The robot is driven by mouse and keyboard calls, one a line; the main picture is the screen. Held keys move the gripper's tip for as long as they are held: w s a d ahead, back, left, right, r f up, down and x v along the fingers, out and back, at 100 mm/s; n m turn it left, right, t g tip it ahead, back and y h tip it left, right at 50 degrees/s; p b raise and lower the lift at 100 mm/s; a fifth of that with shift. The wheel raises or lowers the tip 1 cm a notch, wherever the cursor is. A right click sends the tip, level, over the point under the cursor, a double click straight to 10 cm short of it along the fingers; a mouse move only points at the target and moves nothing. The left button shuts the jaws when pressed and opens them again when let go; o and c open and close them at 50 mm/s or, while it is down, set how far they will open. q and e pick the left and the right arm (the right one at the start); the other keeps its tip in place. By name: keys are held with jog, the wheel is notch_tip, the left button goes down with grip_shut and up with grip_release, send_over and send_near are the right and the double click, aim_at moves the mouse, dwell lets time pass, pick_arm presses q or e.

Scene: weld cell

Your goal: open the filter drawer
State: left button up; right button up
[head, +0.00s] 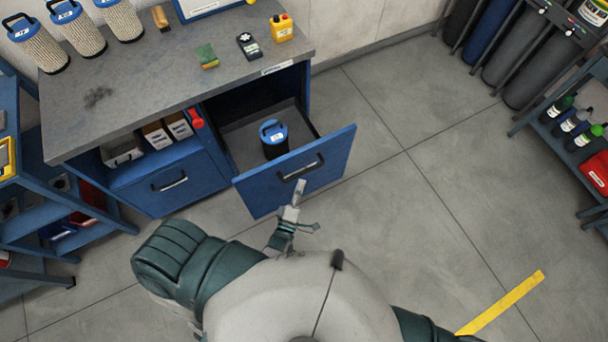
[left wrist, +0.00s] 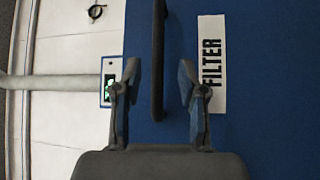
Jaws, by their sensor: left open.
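The blue filter drawer (head: 330,165) stands pulled out from the workbench in the head view. A dark canister with a blue top (head: 274,138) stands inside it. The drawer has a black bar handle (head: 300,168) on its front. My left gripper (head: 298,208) is open just in front of that front. In the left wrist view the handle (left wrist: 158,50) runs between the two spread fingers of the gripper (left wrist: 159,72), with gaps on both sides. The FILTER label (left wrist: 211,62) is right of the handle. My right gripper is out of view.
A closed blue drawer (head: 170,182) is left of the open one. Gas cylinders (head: 535,70) and a shelf stand at right. The floor between is clear.

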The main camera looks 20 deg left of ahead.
pick_arm(q)
jog(key=s+f, duration=0.1)
jog(key=s, duration=0.5)
jog(key=shift+s, duration=0.1)
dwell(0.3)
